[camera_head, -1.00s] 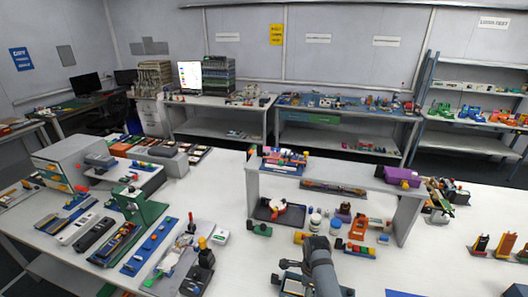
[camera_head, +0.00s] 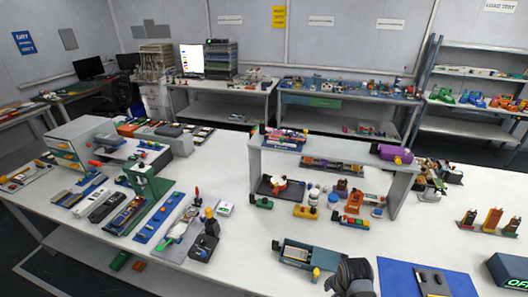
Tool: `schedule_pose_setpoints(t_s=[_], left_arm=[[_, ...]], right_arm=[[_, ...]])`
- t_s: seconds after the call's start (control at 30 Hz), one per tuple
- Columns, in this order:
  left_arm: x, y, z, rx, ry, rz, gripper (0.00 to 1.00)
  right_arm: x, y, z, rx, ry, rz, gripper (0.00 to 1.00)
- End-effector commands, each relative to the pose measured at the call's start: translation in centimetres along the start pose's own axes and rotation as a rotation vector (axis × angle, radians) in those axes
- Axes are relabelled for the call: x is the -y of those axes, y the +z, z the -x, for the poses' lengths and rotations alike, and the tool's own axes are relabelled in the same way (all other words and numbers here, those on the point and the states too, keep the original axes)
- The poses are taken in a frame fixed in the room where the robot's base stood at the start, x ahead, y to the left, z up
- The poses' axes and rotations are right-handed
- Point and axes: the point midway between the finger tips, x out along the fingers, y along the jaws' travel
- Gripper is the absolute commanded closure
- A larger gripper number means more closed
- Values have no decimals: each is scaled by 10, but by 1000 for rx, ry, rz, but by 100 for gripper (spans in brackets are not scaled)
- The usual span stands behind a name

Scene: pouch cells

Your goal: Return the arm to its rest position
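A dark, rounded part of one of my arms shows at the bottom edge, right of centre, in front of a blue-grey fixture (camera_head: 311,256). No fingers show on it, and I cannot make out a gripper or anything held. No other part of my arms is in view. The white bench (camera_head: 240,250) under it carries the fixture, which stands just left of and behind the arm part.
A blue mat (camera_head: 397,280) with dark flat pieces lies right of my arm, beside a dark box with a green display (camera_head: 508,271). A grey raised shelf (camera_head: 404,192) stands behind. A green press (camera_head: 150,184) stands on the left.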

Motion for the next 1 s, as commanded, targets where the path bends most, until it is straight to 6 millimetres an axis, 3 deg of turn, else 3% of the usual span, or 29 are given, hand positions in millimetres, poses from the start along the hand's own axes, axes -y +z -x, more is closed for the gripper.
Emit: schedule_pose_setpoints(t_s=[0.2,0.63,1.0], left_arm=[[0,8,0,13,0,0,0],[0,-7,0,-10,0,0,0],[-2,1,-27,-2,0,0,0]], right_arm=[[-44,6,31,-63,-31,408,40],[-89,29,100,-171,-59,1082,40],[-93,29,-26,-131,-39,1066,40]])
